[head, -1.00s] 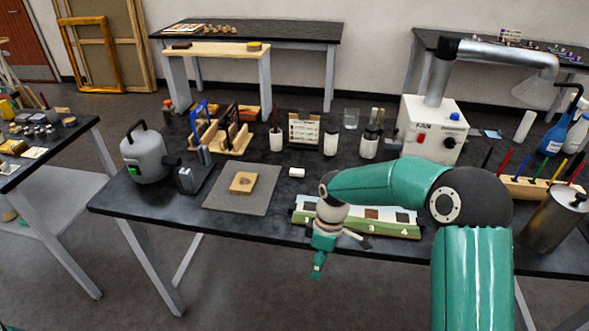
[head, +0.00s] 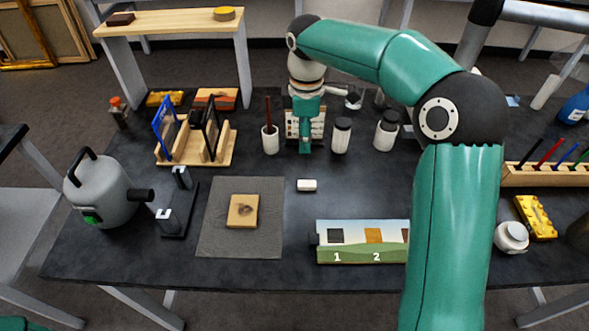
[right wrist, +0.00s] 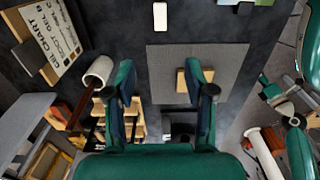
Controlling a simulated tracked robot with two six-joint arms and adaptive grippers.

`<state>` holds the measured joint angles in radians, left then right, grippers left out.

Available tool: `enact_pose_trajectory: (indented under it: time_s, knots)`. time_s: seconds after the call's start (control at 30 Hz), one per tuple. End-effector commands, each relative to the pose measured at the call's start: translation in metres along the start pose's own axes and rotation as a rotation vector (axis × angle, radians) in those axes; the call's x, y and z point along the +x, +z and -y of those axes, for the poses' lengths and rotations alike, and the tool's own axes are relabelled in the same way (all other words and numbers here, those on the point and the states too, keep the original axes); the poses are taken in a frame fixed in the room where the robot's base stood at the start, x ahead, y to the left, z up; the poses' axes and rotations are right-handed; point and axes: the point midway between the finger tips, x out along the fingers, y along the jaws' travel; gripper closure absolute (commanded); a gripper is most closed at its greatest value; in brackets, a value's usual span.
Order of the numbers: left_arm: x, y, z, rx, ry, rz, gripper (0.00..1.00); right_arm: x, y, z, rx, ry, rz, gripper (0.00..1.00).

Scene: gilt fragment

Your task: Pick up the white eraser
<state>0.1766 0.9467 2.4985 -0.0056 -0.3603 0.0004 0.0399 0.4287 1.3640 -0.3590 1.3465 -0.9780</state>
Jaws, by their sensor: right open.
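The white eraser (head: 307,185) is a small white block lying flat on the dark table, right of the grey mat. It also shows near the top of the right wrist view (right wrist: 160,16). My right gripper (head: 328,122) is open and empty, above the back of the table and behind the eraser. Its two spread fingers (right wrist: 158,75) show in the right wrist view, with the eraser beyond them. Green parts at the right edge of that view seem to be my left arm; its jaws cannot be made out.
The grey mat (head: 216,235) bears a small wooden block (head: 243,211). A numbered strip (head: 350,256) lies in front. A brush cup (head: 270,138), jars (head: 341,136), a chart and a wooden rack (head: 225,151) stand behind. A grey canister (head: 103,197) is at left. Table around the eraser is clear.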

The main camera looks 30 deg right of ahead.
Motion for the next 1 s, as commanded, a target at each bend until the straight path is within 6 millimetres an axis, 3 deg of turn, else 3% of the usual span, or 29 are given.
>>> enact_pose_trajectory:
  time_s: [0.17,0.6,1.0]
  knots:
    - [0.0,0.001,0.0,0.0,0.0,0.001,0.6,0.019,0.003,0.001,0.005,-0.005,0.004,0.46]
    - [-0.005,0.0,-0.002,0.0,0.0,0.001,0.6,0.104,0.0,0.0,-0.001,-0.005,0.003,0.46]
    - [-0.015,0.0,-0.005,0.0,0.0,0.0,0.6,0.137,-0.002,0.003,-0.005,-0.007,0.003,0.46]
